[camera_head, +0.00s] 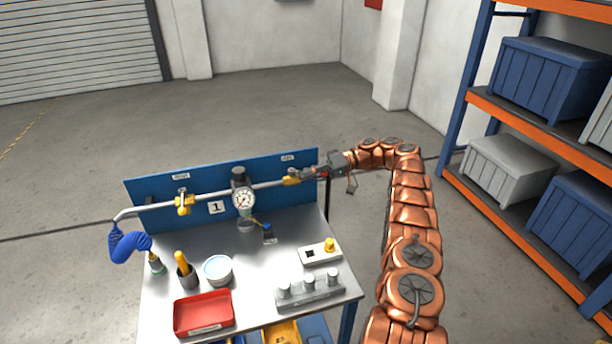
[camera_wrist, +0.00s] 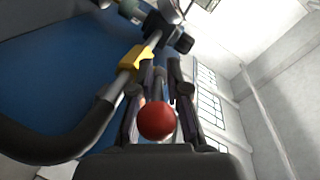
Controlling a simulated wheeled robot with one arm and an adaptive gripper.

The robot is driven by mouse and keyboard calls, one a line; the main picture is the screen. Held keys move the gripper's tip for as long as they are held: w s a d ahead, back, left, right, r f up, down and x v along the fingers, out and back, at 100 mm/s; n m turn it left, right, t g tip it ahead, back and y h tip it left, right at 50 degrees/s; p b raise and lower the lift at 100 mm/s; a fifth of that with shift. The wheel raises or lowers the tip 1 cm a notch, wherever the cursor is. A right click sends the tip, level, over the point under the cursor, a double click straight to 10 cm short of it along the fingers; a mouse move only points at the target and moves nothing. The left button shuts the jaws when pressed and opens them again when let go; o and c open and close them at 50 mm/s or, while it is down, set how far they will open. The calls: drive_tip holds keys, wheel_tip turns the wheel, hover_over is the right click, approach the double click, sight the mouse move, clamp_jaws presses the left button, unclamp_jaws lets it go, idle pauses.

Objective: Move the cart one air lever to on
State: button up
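Cart one (camera_head: 255,300) carries a "1" plate (camera_head: 216,207) on its blue back panel, and a grey pipe runs along the panel. A yellow valve (camera_head: 184,204) sits on the pipe at left, and a second yellow valve (camera_head: 291,178) at right, below a small label. I cannot read which label says air. My gripper (camera_head: 308,173) reaches in from the right, close to the right valve. In the wrist view my gripper (camera_wrist: 160,85) has its fingers apart, either side of a red ball knob (camera_wrist: 157,121). The yellow valve body (camera_wrist: 138,66) is beyond it; the lever shaft is mostly hidden.
A round gauge (camera_head: 243,199) is at the pipe's middle. A blue coiled hose (camera_head: 128,245) hangs at left. A red tray (camera_head: 204,314), a white bowl (camera_head: 218,270) and a white switch box (camera_head: 320,252) stand on the cart top. Shelves (camera_head: 535,140) are at right; the floor behind is clear.

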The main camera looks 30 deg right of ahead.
drive_tip(key=o, duration=0.4)
drive_tip(key=shift+o, duration=0.2)
idle(0.3)
